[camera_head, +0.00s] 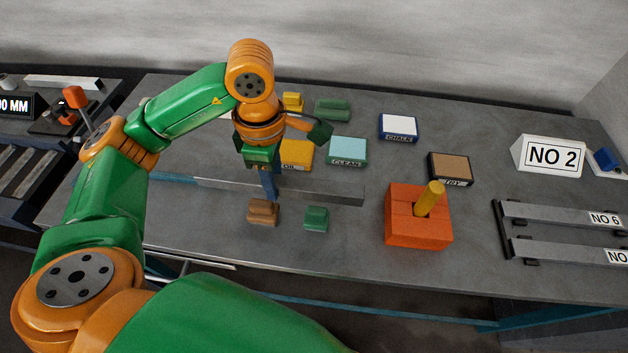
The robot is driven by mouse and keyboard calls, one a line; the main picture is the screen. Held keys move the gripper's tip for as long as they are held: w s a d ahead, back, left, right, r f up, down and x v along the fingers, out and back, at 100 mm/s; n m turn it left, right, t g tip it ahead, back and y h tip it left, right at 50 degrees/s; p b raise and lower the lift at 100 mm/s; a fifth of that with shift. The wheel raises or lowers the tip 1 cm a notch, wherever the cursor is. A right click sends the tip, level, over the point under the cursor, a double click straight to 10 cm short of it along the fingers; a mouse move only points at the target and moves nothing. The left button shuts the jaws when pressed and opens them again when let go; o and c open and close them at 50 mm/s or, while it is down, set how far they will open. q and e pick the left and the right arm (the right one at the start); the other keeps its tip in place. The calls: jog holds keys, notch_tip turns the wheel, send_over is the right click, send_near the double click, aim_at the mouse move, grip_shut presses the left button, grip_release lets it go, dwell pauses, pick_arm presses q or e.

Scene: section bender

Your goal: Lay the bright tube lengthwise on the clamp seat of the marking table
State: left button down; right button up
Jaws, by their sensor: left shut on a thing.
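My left gripper (269,190) points down over the middle of the grey table and is shut on a long, straight grey metal tube (325,194). The tube lies crosswise in the picture, its right part reaching past the gripper. I cannot tell whether it touches the table or hangs just above it. At the far left, another bench carries a sign ending in "00 MM" (14,105) and a dark fixture with an orange-handled lever (75,97), which looks like a clamp. My left arm partly covers that area. My right gripper is not in view.
An orange block (418,233) with a yellow peg stands right of the tube. Brown (263,212) and green (316,219) blocks lie in front of it. Labelled trays, including CLEAN (348,151) and CHALK (398,127), sit behind. A rack with bars (560,213) is at right.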

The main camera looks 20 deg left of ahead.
pick_arm(q)
jog(key=w+d+f, duration=0.1)
jog(key=w+f, duration=0.1)
jog(key=w+d+f, duration=0.1)
jog(key=w+f, duration=0.1)
jog(key=w+d+f, duration=0.1)
jog(key=w+f, duration=0.1)
jog(key=shift+w+d+p, duration=0.2)
jog(key=shift+w+p, duration=0.15)
jog(key=shift+w, duration=0.05)
notch_tip(320, 180, down, 4)
jog(key=shift+w+a+r+p, duration=0.1)
jog(key=shift+w+r+p, duration=0.1)
jog(key=shift+p, duration=0.65)
jog(key=shift+f+b, duration=0.35)
jog(key=shift+f, duration=0.05)
jog(key=c, duration=0.5)
grip_release()
jog(key=shift+r, duration=0.1)
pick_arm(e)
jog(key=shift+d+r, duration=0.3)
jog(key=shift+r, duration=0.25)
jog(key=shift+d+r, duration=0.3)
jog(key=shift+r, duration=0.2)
